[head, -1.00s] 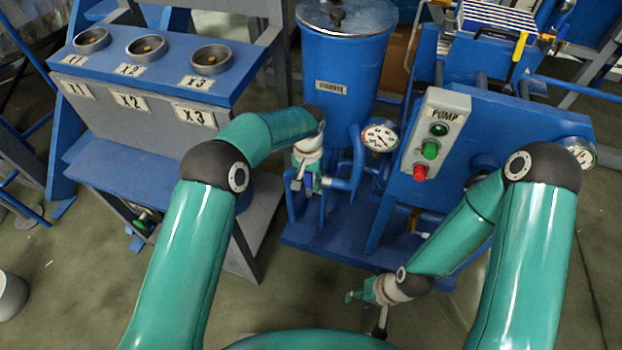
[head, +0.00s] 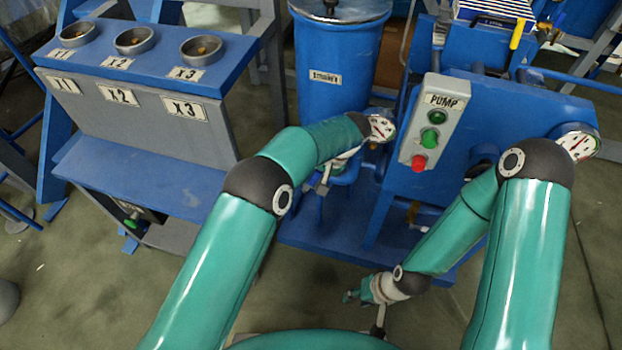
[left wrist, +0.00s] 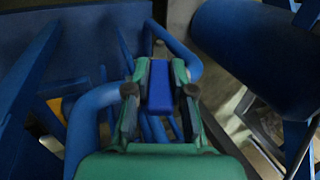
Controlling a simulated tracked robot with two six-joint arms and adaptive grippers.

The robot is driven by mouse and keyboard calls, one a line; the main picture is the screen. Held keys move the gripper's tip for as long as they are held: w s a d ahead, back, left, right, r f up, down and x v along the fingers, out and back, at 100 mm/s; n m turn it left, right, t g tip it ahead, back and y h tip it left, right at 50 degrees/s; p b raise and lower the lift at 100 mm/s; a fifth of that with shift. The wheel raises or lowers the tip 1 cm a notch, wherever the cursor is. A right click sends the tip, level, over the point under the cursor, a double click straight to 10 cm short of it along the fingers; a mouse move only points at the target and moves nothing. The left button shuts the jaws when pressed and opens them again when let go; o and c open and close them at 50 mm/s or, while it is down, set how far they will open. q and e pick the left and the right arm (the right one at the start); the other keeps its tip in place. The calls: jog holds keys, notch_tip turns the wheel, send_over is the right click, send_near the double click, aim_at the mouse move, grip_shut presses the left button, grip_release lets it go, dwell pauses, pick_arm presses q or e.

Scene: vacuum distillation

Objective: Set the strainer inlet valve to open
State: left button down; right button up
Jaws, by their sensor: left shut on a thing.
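The strainer (head: 335,65) is a tall blue vessel with a metal lid and a name label, at the top middle of the head view. Blue pipework stands below it. My left gripper (left wrist: 160,75) is shut on a blue bar-shaped piece (left wrist: 160,90), which looks like the strainer inlet valve's handle. The piece lies between the two fingers, in front of a bent blue pipe (left wrist: 95,105). In the head view my left arm hides most of this gripper and the valve. My right gripper (head: 350,296) hangs low over the floor, away from the pipes; its finger opening is too small to judge.
A pressure gauge (head: 381,127) stands close beside my left wrist. The pump box (head: 434,122) with green and red buttons is to its right. A bench (head: 150,120) with cups marked X1, X2 and X3 is at the left. Bare floor lies in front.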

pick_arm(q)
jog(key=shift+d, duration=0.1)
jog(key=c, duration=1)
grip_release()
jog(key=shift+r, duration=0.1)
notch_tip(320, 180, up, 10)
jog(key=shift+f, duration=0.15)
